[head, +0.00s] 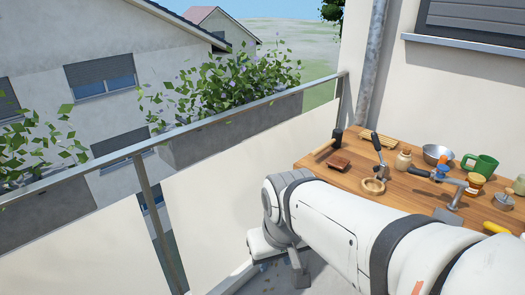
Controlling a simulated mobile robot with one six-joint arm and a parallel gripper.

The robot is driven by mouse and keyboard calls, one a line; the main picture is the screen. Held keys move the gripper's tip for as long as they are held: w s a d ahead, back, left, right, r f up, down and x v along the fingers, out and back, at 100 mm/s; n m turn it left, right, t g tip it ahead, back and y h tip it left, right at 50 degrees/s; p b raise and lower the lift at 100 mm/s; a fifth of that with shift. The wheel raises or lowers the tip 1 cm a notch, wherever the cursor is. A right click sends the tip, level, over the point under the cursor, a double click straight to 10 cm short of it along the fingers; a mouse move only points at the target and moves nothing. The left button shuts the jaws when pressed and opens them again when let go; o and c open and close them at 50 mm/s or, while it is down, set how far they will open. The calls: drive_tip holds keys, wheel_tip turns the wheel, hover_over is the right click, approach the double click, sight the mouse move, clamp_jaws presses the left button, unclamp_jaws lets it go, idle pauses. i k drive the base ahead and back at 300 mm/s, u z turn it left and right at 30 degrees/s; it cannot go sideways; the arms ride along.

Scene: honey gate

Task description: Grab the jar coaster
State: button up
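A round, light wooden piece with a raised rim (373,186) lies on the left part of the wooden table (318,162), and looks like the jar coaster. A small dark brown wooden square (340,164) lies to its left; I cannot tell for certain which of the two is the coaster. A small pale jar (404,160) stands behind and to the right of the round piece. My white arm crosses the foreground in front of the table, and its bend is left of the table's near corner. My gripper's fingers do not show.
A dark-handled tool (377,148) stands just behind the round piece. A railing (200,125) runs along the left; a wall stands behind.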

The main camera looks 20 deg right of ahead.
sight(340, 163)
drive_tip(key=z, duration=0.3)
drive_tip(key=i, duration=1)
drive_tip(key=z, duration=0.7)
drive_tip(key=i, duration=0.85)
drive_tip(key=z, duration=0.35)
drive_tip(key=k, duration=0.9)
drive_tip(key=z, duration=0.15)
drive_tip(key=i, duration=0.9)
